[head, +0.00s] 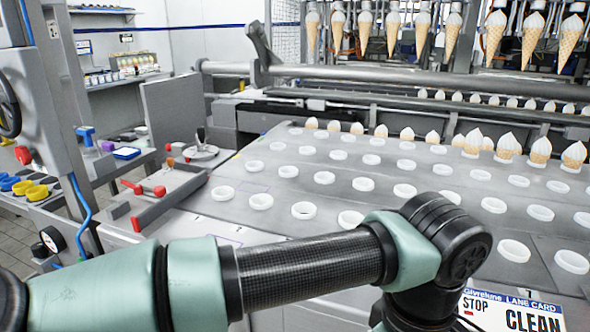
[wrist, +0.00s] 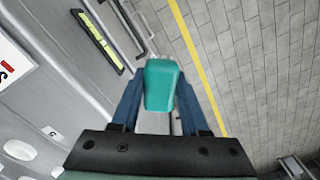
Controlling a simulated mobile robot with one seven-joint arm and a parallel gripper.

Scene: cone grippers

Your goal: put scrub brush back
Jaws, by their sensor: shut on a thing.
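The scrub brush (wrist: 161,84) shows in the wrist view as a teal block with a pale, bristly-looking patch at its far end. My gripper (wrist: 160,98) has blue fingers on either side of the brush and is shut on it. The brush is held in front of the machine's grey side, with the floor beyond to the right. In the head view, my arm crosses the lower part of the picture, and the gripper and brush are out of sight. No resting place for the brush can be made out.
A grey machine deck (head: 330,205) carries rows of white rings and several ice cream cones. A lane card (head: 515,312) lies at its front right. A yellow-green strip (wrist: 97,42) is on the grey surface.

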